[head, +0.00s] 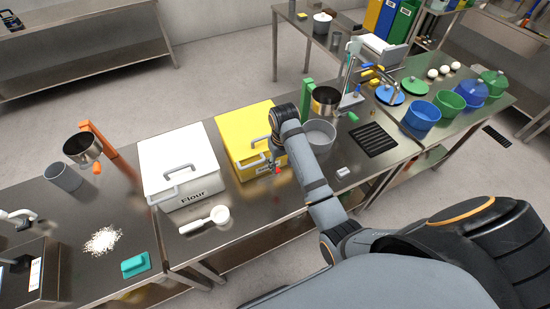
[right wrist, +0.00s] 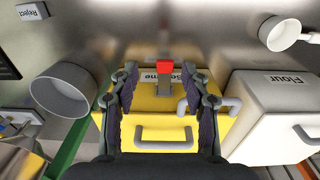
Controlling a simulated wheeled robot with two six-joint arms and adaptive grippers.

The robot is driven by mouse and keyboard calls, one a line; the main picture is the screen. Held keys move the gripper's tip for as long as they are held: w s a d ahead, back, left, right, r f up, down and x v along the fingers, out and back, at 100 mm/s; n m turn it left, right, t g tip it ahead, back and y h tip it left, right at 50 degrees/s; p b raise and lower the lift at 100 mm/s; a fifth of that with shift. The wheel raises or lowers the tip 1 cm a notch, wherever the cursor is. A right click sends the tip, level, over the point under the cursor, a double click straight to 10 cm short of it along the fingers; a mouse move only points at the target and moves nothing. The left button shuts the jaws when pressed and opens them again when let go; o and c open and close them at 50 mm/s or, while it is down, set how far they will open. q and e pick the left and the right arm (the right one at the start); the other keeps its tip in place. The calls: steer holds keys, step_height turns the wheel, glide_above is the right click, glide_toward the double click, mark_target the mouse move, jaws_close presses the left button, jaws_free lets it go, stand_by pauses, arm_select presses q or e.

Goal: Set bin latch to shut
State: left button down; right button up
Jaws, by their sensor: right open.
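The yellow bin (head: 238,137) stands on the steel counter next to the white Flour bin. It also shows in the right wrist view (right wrist: 215,128), with a grey handle (right wrist: 166,133) on its lid and a partly covered label on its front. The bin latch is a grey lever with a red tip (right wrist: 165,66), at the bin's front. The red tip also shows in the head view (head: 277,171). My right gripper (right wrist: 163,76) is open, with its two fingers on either side of the latch and no clear contact. My left gripper is not in view.
The white Flour bin (head: 178,152) stands left of the yellow bin, with a white scoop (head: 206,221) in front. A grey pot (head: 320,134) and a green stand (head: 306,98) are close on the right. The counter just in front of the yellow bin looks clear.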

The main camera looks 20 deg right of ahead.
steer(key=w+b, duration=0.1)
steer(key=w+r+b, duration=0.1)
steer(key=b, duration=0.1)
steer(key=shift+a+r+g, duration=0.15)
steer(key=shift+a+g, duration=0.15)
steer(key=shift+a, duration=0.05)
steer(key=shift+f+p, duration=0.25)
steer(key=shift+p, duration=0.85)
step_height(320, 180, down, 6)
steer(key=shift+r+p, duration=0.15)
steer(key=shift+p, duration=0.45)
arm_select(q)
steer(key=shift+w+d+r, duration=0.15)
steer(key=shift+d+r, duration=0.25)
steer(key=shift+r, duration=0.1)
arm_select(e)
steer(key=shift+f, duration=0.3)
steer(key=shift+w, duration=0.1)
jaws_close()
